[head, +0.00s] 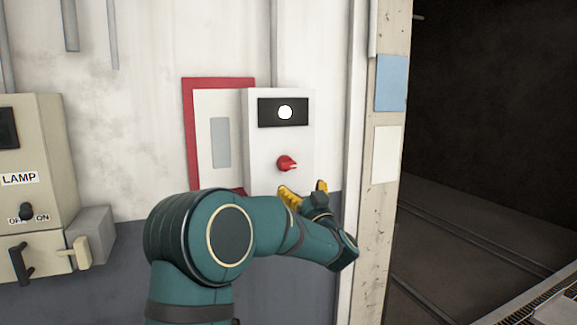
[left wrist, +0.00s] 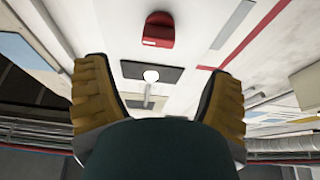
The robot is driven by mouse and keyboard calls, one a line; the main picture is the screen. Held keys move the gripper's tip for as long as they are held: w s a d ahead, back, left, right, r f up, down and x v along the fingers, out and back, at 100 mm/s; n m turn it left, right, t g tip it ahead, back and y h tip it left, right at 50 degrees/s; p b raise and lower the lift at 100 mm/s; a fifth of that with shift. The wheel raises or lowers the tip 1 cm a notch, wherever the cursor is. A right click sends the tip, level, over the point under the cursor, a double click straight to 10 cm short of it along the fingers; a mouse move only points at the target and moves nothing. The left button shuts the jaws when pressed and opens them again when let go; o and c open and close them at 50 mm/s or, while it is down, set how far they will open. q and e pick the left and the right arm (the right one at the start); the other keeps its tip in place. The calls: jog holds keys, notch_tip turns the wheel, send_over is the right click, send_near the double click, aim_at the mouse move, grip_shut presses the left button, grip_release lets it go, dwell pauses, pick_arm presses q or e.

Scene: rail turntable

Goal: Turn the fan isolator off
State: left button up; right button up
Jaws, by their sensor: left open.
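A pale box (head: 258,150) on the wall carries a red rotary knob (head: 287,163) under a black panel with a lit white lamp (head: 285,112); no readable label shows on it. The knob's handle points roughly sideways. My left gripper (head: 305,190) is open and empty, its yellow fingers just below the knob, apparently not touching it. In the left wrist view the red knob (left wrist: 158,28) lies beyond the spread fingers, near the top edge, and the lamp (left wrist: 151,75) shows between them. My right gripper is out of view.
A beige box labelled LAMP (head: 22,180), with OFF/ON markings and a dark knob, is at the far left. A red-framed white board (head: 205,83) is beside the pale box. A post (head: 386,215) and a dark opening with rails stand right.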

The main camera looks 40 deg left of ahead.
aim_at(289, 168)
pick_arm(q)
jog(key=p+x, duration=0.1)
jog(key=x, duration=0.8)
jog(key=shift+w+a+p, duration=0.15)
jog(key=shift+w+p, duration=0.05)
jog(key=shift+p, duration=0.2)
jog(key=c, duration=1.2)
